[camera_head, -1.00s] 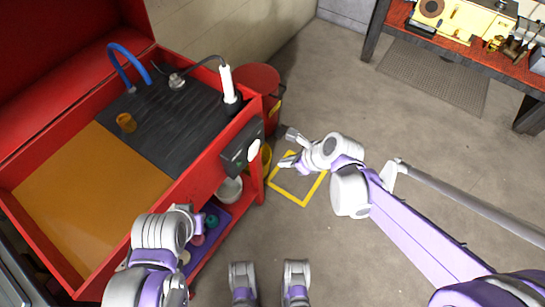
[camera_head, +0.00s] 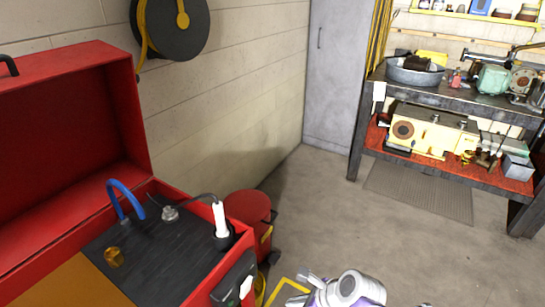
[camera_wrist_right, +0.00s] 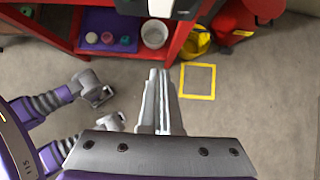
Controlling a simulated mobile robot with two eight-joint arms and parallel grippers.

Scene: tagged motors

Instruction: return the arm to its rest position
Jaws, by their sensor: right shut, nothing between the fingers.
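My right gripper (camera_head: 299,301) shows at the bottom edge of the head view, with the white and purple wrist beside it. In the right wrist view its two fingers (camera_wrist_right: 160,78) lie together, with nothing between them. They are over the floor, with the red cart's lower shelf beyond. The rest of the right arm is mostly cut off by the frame in the head view. My left gripper does not show in the head view.
A red tool cart (camera_head: 207,291) with an open lid stands at left. A red bin (camera_head: 246,208) is behind it. A yellow floor square (camera_head: 288,290) lies near my right gripper. A workbench (camera_head: 450,100) stands at back right. The middle floor is clear.

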